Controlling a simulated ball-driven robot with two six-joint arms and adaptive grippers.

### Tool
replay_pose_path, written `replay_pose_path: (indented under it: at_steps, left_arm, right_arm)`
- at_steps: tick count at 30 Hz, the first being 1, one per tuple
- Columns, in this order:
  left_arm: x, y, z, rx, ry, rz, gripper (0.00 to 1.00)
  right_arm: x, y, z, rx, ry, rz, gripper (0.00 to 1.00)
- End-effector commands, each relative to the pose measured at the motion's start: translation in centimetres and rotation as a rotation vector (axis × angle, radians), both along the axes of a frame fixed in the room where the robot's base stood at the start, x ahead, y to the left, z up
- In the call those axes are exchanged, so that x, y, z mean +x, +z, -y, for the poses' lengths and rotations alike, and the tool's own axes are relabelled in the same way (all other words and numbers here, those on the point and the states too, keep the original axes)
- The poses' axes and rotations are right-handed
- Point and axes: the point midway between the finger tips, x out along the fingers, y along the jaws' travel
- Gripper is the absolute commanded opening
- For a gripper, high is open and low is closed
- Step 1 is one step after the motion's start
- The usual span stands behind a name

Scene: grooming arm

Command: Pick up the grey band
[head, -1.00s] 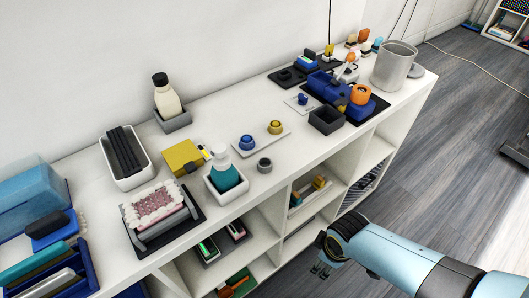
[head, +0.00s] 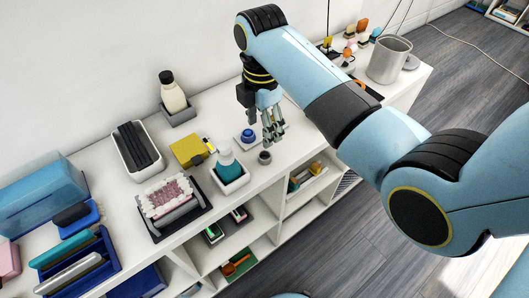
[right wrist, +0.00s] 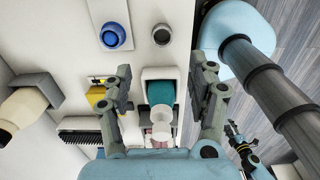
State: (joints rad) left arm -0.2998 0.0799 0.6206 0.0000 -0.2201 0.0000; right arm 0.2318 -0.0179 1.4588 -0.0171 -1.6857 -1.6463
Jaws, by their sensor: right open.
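The grey band (head: 264,157), a small round ring with a dark centre, sits on the white shelf top, right of the soap dispenser. It also shows at the top of the right wrist view (right wrist: 162,35), beyond my fingertips and touching nothing. My right gripper (head: 268,141) is over the shelf top, close above and behind the band in the head view. In the right wrist view its two fingers (right wrist: 160,76) are spread wide with nothing held between them.
A blue band (head: 248,135) sits on a pale tray beside the grey one. A teal soap dispenser (head: 228,166) stands in a white holder near my fingers. A yellow box (head: 188,151) and a white bottle (head: 172,92) are farther left. The shelf front edge is close to the band.

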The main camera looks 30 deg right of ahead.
Motion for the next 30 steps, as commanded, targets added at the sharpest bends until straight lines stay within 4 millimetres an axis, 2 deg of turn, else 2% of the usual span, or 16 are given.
replay_pose_path:
  at_steps: [6, 13, 21, 30]
  left_arm:
    - [0.0, -0.5, 0.0, 0.000, 0.000, -0.001, 0.40]
    - [-0.1, -0.6, 0.0, 0.000, 0.000, -0.001, 0.40]
    - [-0.1, -1.1, 0.0, 0.000, 0.000, -0.002, 0.40]
    - [-0.1, -1.1, 0.0, 0.000, 0.000, -0.002, 0.40]
  right_arm:
    - [-0.1, -3.8, 0.0, 0.000, 0.004, -0.005, 0.58]
    - [-0.2, -5.8, -0.2, 0.000, 0.002, -0.004, 0.58]
    - [-0.4, -9.8, -0.6, -0.001, 0.001, -0.003, 0.58]
    - [-0.4, -10.3, -0.6, -0.001, 0.001, -0.002, 0.58]
